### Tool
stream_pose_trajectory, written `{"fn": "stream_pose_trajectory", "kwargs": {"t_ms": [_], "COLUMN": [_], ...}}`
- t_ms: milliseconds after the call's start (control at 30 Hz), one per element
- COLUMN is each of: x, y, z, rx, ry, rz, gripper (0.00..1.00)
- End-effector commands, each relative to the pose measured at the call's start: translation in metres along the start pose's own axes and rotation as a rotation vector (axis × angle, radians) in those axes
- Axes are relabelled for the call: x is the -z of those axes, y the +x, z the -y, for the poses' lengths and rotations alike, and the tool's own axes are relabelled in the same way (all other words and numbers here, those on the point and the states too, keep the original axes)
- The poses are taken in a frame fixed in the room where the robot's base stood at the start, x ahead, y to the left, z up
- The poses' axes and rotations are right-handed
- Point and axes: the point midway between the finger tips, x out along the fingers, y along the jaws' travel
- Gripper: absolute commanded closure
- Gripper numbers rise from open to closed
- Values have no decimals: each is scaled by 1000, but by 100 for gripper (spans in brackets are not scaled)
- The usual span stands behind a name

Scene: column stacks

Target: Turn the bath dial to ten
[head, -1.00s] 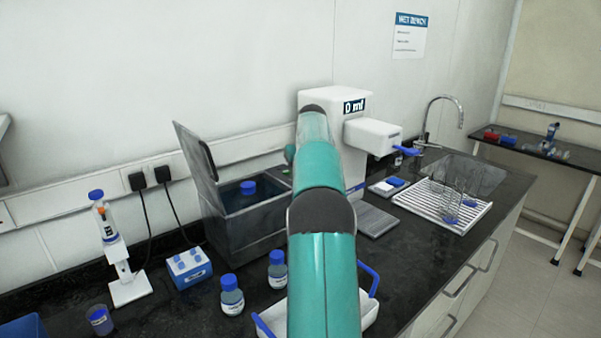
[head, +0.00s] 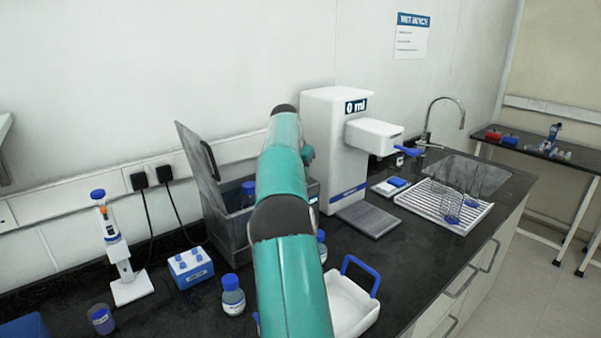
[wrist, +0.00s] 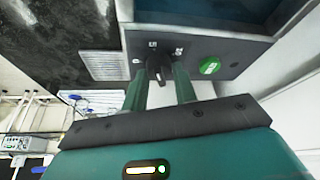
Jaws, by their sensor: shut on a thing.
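The water bath (head: 228,232) is a dark grey box with its lid (head: 196,160) raised, at the left of centre in the head view. My arm covers part of it. In the wrist view, the black bath dial (wrist: 158,66) sits on a grey panel (wrist: 225,50) with white marks around it. A green button (wrist: 209,66) is beside it. My gripper (wrist: 161,76) has its two green fingers on either side of the dial and is shut on it. The dial's exact pointer direction is hard to tell. The head view hides my gripper behind the arm.
A white dispenser (head: 325,150) stands just right of the bath. Blue-capped bottles, one of them a bottle (head: 232,296) at the front, and a white tray (head: 350,306) with blue handles are near my arm. A blue tube block (head: 190,268) stands left.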

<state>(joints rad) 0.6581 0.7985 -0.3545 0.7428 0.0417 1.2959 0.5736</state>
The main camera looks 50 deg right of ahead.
Motion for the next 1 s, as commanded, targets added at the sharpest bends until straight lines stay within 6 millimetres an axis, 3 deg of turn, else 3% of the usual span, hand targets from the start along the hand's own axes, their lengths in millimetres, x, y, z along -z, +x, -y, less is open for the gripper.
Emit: {"fn": "stream_pose_trajectory", "kwargs": {"t_ms": [500, 1000], "x": [0, 0], "y": [0, 0], "z": [2, 2], "rx": [-133, -156], "ry": [320, 375], "rz": [0, 2], "gripper": [95, 95]}}
